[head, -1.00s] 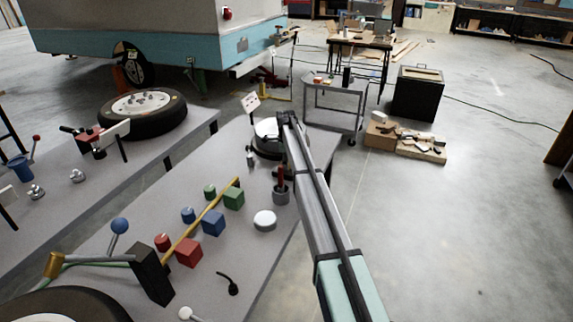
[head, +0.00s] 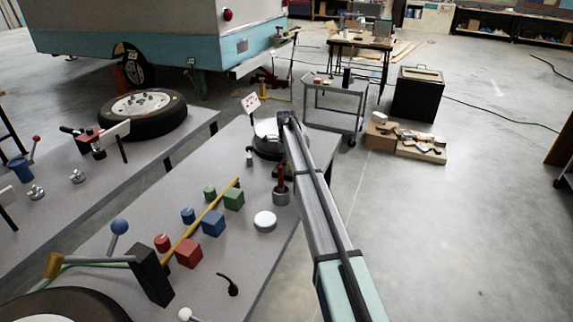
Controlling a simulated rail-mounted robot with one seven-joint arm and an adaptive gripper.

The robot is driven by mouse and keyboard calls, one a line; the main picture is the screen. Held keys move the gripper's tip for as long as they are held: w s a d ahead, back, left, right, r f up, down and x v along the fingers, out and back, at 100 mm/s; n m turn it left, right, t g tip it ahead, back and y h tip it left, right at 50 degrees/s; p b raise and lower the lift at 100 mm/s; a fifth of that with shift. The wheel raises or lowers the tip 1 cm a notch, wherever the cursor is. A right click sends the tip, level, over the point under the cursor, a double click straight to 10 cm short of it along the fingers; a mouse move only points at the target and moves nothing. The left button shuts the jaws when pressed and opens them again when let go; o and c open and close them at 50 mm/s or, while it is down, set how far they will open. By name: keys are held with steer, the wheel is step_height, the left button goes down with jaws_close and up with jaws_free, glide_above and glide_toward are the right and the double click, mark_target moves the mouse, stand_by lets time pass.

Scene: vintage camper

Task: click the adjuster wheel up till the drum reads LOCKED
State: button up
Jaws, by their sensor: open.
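A round dark drum unit with a pale top (head: 266,128) stands near the far end of the grey bench, partly hidden by my arm. A small white card with dark marks (head: 250,103) stands just behind it. The card's marks and any drum reading are too small to read. I cannot make out the adjuster wheel. My gripper (head: 284,119) is at the drum's right side, at the far end of my arm. It is open, but its fingertips are mostly hidden, and I cannot tell whether they touch anything.
A red-handled tool stands in a grey cup (head: 281,194) close to my arm. A white round knob (head: 265,221), red, blue and green blocks, and a yellow rod (head: 203,222) lie nearer.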

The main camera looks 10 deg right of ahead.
step_height(320, 180, up, 12)
steer(key=shift+s+f, duration=0.15)
steer(key=shift+s, duration=0.15)
steer(key=shift+a, duration=0.1)
